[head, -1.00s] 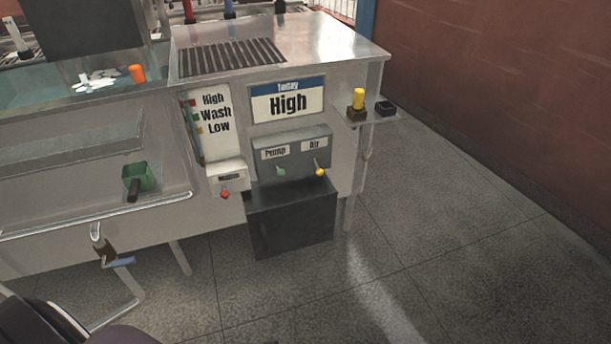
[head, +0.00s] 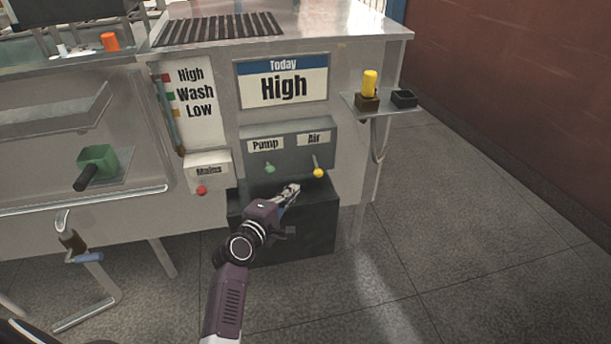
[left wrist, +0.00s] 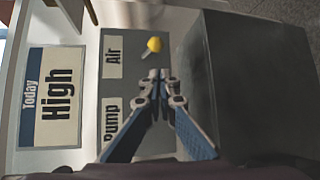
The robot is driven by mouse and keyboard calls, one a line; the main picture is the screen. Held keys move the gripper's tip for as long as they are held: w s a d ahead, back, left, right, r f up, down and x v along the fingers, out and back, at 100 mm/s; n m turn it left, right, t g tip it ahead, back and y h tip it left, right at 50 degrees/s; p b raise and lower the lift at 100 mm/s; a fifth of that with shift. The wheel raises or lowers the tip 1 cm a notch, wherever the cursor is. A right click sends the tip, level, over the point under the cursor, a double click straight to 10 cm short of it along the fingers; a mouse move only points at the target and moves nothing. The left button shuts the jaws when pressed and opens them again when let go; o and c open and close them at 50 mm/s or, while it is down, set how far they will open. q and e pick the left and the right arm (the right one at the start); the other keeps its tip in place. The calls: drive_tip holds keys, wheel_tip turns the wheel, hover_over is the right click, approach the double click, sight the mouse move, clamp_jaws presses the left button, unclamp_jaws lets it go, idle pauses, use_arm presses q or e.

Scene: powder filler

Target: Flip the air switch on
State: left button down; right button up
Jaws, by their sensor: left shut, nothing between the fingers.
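The air switch (head: 318,172) is a short lever with a yellow ball tip, under the "Air" label on a grey switch box (head: 290,155). Its tip hangs low in the head view. It also shows in the left wrist view (left wrist: 154,45), just beyond my fingertips. My left gripper (head: 294,188) is shut and empty, below and left of the yellow tip, with a small gap between them. In the left wrist view its fingertips (left wrist: 160,75) are together. The green-tipped pump switch (head: 270,168) is left of the air switch. My right gripper is not in view.
A black box (head: 320,225) stands under the switch box, close below my left gripper. A "Mains" box (head: 208,172) with a red-tipped switch is at the left. A small shelf (head: 390,106) juts out at the right. The floor at the right is clear.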

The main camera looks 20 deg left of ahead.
sight(317, 168)
use_arm(q)
drive_tip(key=shift+a+r, duration=0.1)
drive_tip(key=shift+r, duration=0.15)
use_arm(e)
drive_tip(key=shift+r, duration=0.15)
